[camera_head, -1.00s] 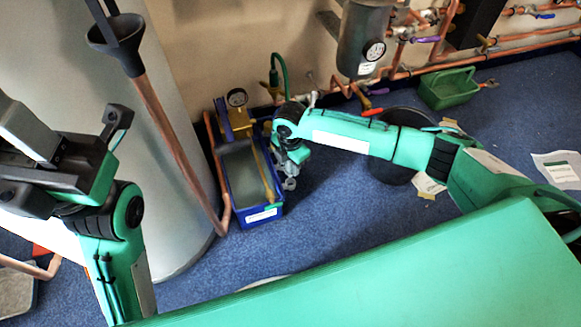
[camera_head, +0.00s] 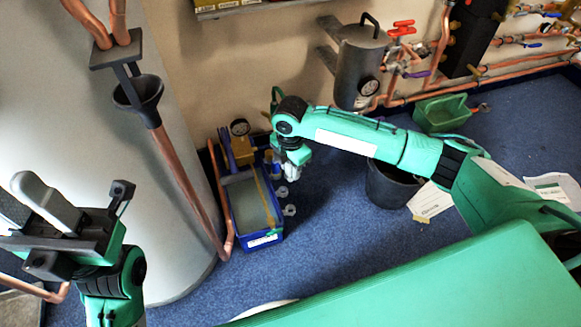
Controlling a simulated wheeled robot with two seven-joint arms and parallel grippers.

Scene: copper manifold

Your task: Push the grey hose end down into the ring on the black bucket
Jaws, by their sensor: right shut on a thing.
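The black bucket (camera_head: 388,188) stands on the blue carpet at the right of centre. My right forearm crosses above it and hides its upper part, so I cannot make out its ring. My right gripper (camera_head: 286,200) points down beside the blue pump box, clear of the bucket and to its left. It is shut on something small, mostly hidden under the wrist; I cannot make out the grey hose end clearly. My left gripper (camera_head: 38,212) is at the left edge, away from these things, and its jaw gap is unclear.
The blue pump box (camera_head: 272,238) with a gauge stands left of my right gripper. A pale cylinder (camera_head: 185,130) and copper pipe stand farther left. A green tray (camera_head: 442,114) and paper sheets (camera_head: 430,201) lie near the bucket.

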